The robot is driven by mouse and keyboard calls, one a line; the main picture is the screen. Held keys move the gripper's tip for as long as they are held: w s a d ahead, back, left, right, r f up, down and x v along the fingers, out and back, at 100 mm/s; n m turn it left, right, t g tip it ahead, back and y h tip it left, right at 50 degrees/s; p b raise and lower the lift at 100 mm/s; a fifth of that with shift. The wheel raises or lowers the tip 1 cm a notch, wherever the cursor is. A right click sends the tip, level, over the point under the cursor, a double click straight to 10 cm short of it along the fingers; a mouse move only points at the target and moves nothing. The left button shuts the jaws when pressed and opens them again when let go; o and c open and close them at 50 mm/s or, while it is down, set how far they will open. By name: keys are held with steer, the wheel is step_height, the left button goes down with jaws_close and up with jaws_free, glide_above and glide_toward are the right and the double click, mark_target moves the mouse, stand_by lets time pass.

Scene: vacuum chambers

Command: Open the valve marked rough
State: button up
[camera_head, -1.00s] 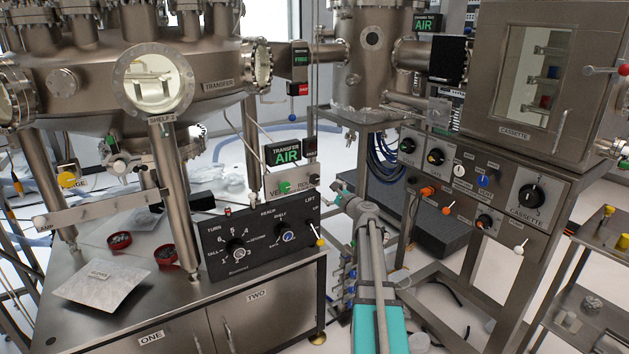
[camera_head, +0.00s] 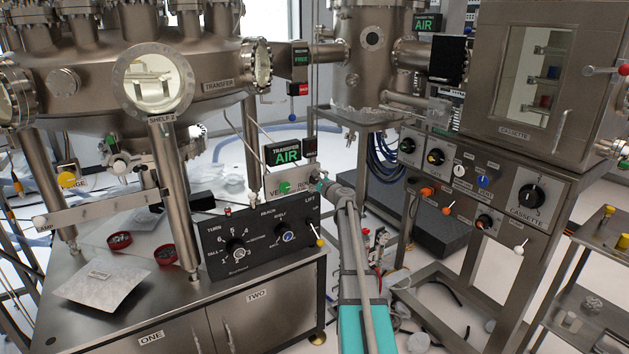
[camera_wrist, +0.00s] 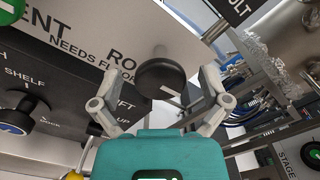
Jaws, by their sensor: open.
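A small light panel (camera_head: 292,184) carries a green knob (camera_head: 284,187) above "VE…" lettering and, further right, "RO…" lettering cut off by my arm. In the wrist view a round black knob (camera_wrist: 160,76) on a short stem stands beside the letters "RO" (camera_wrist: 121,62); the rest of the word is hidden. My gripper (camera_wrist: 161,73) is open, with one finger on each side of this black knob. I cannot tell whether the fingers touch it. In the head view my gripper (camera_head: 322,182) is at the panel's right end and covers the knob there.
Below the panel is a black control box (camera_head: 262,241) with dials and a yellow-tipped lever (camera_head: 319,242). A "TRANSFER AIR" display (camera_head: 286,153) stands just above. The cassette cabinet (camera_head: 540,80) and its knob panel are on the right, across a floor gap with cables.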

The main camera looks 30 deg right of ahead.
steer(key=c, duration=1.2)
steer(key=shift+o, duration=0.2)
steer(key=shift+n, duration=0.4)
steer(key=n, duration=0.8)
steer(key=shift+n, duration=0.3)
steer(key=n, duration=0.4)
steer(key=shift+f, duration=0.1)
steer(key=shift+n, duration=2.2)
